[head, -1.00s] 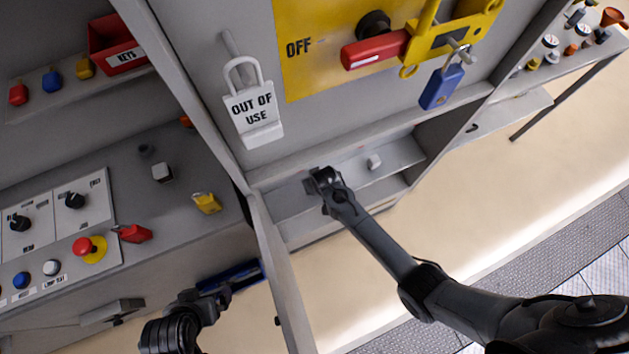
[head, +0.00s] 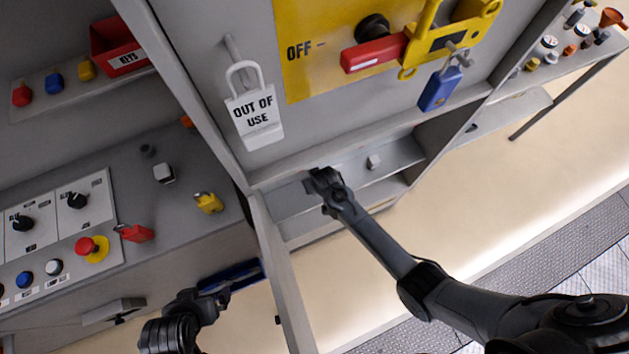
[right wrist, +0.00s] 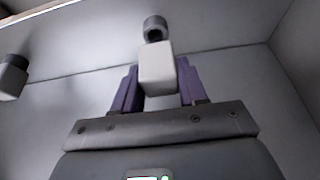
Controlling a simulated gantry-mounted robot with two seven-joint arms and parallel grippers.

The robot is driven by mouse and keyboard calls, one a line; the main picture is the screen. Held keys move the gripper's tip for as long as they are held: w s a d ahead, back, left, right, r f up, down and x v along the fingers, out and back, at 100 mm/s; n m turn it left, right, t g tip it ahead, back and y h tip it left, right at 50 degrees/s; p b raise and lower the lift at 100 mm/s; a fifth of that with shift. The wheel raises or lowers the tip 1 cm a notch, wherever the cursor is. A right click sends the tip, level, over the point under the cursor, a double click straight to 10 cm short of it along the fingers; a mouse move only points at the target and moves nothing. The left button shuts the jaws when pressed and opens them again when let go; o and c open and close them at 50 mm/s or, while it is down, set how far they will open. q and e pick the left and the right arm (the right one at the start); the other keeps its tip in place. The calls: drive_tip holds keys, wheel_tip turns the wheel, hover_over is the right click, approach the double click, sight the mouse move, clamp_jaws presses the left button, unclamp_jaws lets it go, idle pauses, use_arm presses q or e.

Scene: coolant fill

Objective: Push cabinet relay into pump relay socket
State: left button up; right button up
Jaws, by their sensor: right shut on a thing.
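My right gripper (head: 316,181) is in the low shelf area of the grey cabinet. In the right wrist view its purple fingers (right wrist: 156,88) are shut on a pale grey block, the relay (right wrist: 156,68). The held relay is hidden by the gripper in the head view. My left gripper (head: 222,294) hangs low in front of the bench, and its fingers are too unclear to read.
A pale block (head: 374,162) sits on the shelf right of my right gripper. Another block (right wrist: 10,78) shows at the left of the right wrist view. A white cube (head: 163,173) and yellow padlock (head: 208,203) are on the left bench. The cabinet's edge (head: 282,275) stands between my arms.

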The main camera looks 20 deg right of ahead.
idle(0.3)
idle(0.5)
drive_tip(key=shift+f, duration=0.65)
drive_tip(key=shift+f+b, duration=0.55)
drive_tip(key=shift+b, duration=0.1)
drive_tip(key=shift+r, duration=0.15)
drive_tip(key=shift+r+p, duration=0.45)
drive_tip(key=shift+p, duration=0.25)
drive_tip(key=shift+r+p, duration=0.35)
drive_tip(key=shift+p, duration=0.1)
idle(0.4)
